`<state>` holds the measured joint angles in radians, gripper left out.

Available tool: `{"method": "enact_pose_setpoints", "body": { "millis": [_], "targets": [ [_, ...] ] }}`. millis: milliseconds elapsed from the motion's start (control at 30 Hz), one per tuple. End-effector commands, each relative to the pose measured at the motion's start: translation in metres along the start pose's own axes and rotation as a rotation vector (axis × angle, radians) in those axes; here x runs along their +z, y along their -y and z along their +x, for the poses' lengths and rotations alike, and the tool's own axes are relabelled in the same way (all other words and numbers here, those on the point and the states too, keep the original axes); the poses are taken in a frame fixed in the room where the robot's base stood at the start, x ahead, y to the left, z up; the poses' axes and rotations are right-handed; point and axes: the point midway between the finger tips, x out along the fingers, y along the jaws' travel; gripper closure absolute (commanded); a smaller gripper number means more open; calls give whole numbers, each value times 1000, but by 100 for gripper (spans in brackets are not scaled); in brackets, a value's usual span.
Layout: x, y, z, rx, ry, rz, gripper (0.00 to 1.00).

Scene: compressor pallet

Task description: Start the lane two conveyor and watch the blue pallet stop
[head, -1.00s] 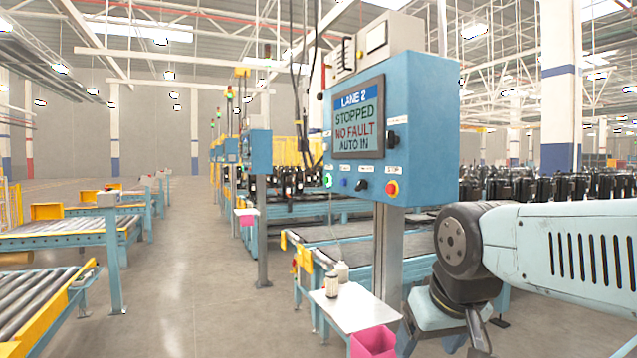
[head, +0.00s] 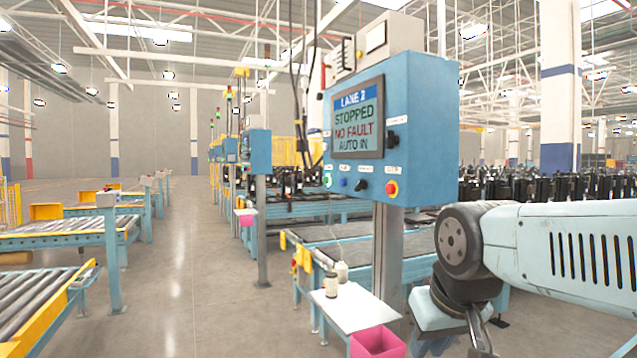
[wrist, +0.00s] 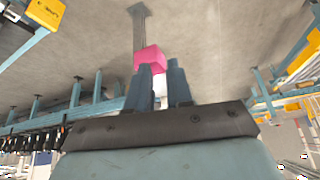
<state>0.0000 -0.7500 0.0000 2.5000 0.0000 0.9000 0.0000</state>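The blue lane 2 control box (head: 425,130) stands on a grey post in the head view. Its screen (head: 358,118) reads LANE 2, STOPPED, NO FAULT, AUTO IN. I cannot pick out a blue pallet. My gripper (wrist: 160,72) points away from the wrist camera, its fingers apart with nothing held between them. In the head view its fingers are not clearly seen.
A small white table (head: 342,306) with bottles and a pink bin (head: 378,342) stands below the box. Rows of black compressors (head: 530,188) are at the right. Other roller conveyors (head: 40,300) line the left. The grey aisle (head: 195,260) between is clear.

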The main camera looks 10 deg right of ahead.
Motion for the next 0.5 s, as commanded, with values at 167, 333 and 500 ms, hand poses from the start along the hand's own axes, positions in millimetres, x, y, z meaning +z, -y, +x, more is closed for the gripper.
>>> {"method": "enact_pose_setpoints", "body": {
  "millis": [167,333,500],
  "targets": [
    [0,0,0,0,0,0,97],
    [0,0,0,0,0,0,100],
    [0,0,0,0,0,0,100]
  ]
}}
